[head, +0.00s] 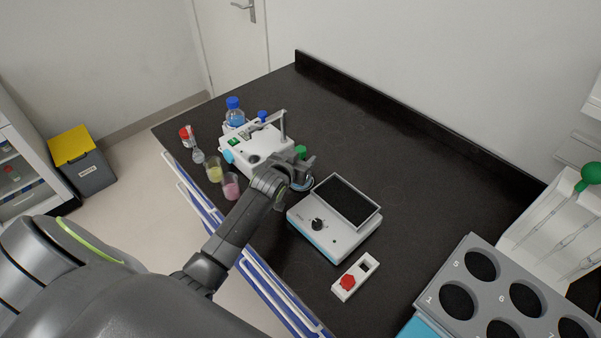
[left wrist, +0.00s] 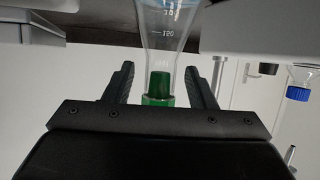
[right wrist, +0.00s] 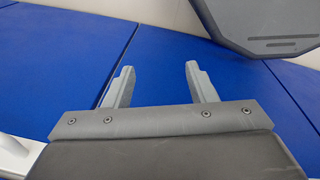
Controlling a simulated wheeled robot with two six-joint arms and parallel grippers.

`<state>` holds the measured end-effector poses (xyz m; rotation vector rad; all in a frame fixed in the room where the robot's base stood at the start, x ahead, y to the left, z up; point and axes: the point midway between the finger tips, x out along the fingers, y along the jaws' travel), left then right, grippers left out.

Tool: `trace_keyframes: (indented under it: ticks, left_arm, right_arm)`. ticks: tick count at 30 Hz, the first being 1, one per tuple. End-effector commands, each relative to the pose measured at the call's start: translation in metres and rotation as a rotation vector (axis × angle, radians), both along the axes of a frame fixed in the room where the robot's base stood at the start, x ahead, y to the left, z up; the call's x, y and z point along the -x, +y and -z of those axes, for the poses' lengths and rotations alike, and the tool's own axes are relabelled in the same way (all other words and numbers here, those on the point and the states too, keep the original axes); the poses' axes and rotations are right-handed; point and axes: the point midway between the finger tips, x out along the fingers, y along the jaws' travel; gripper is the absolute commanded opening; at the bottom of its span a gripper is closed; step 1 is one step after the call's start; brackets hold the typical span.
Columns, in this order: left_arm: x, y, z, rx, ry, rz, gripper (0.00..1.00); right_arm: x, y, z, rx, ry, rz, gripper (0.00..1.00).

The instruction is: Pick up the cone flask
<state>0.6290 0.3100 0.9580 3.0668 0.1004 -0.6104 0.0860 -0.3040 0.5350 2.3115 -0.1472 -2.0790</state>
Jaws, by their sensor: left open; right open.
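The cone flask is clear glass with a green stopper and volume marks; in the left wrist view the flask (left wrist: 165,42) shows with its stopper end between my fingers. In the head view its green stopper (head: 300,151) shows beside my left gripper (head: 297,178), which hides most of the flask. My left gripper is open, with one finger on each side of the stopper and a gap to both in the left wrist view (left wrist: 160,85). My right gripper (right wrist: 147,85) is open and empty in front of blue panels, away from the bench top.
A white device (head: 258,145) stands left of the flask and a stirrer with a dark plate (head: 347,200) right of it. Beakers with yellow (head: 214,173) and pink liquid (head: 231,187) stand near the front edge. A grey rack (head: 500,290) is at lower right. The back of the bench is clear.

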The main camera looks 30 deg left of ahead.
Motion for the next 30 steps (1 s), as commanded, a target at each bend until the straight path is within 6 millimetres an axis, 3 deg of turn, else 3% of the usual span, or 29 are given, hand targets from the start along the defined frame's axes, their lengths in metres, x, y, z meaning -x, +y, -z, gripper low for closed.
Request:
trace_keyframes:
  ticks: [10, 21, 30]
  left_arm:
    - [-0.0032, 0.0, 0.002, 0.0, 0.001, 0.0, 0.49]
    - [-0.003, 0.0001, 0.0019, 0.0, 0.001, 0.0, 0.01]
    - [-0.0033, 0.0, 0.0012, 0.0, -0.001, 0.0, 0.0]
  right_arm:
    - [-0.0001, -0.0017, -0.0007, 0.002, 0.0, -0.001, 0.51]
    - [0.0, -0.0031, -0.0008, 0.004, 0.0, -0.002, 0.51]
    - [0.0, -0.0031, -0.0009, 0.004, 0.0, -0.002, 0.51]
